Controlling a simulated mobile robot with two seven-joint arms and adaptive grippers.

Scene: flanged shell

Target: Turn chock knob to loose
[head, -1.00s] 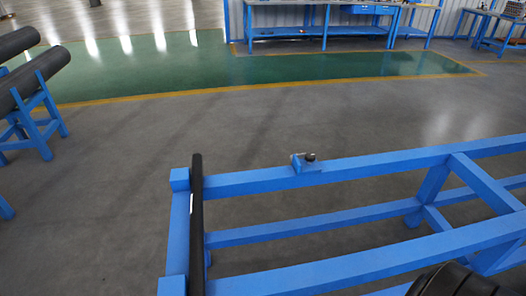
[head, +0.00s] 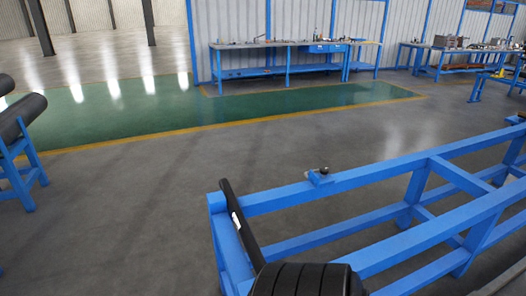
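A small blue bracket with a dark round knob (head: 324,171) sits on top of the far rail of the blue frame (head: 386,173), near its left part. The knob is small here, and I cannot tell how it is turned. A black ribbed cylinder (head: 308,280) shows at the bottom, cut off by the edge.
Dark rollers on a blue stand (head: 22,165) are at the far left. Workbenches (head: 290,45) stand along the back wall. The grey floor (head: 130,220) left of the frame is clear.

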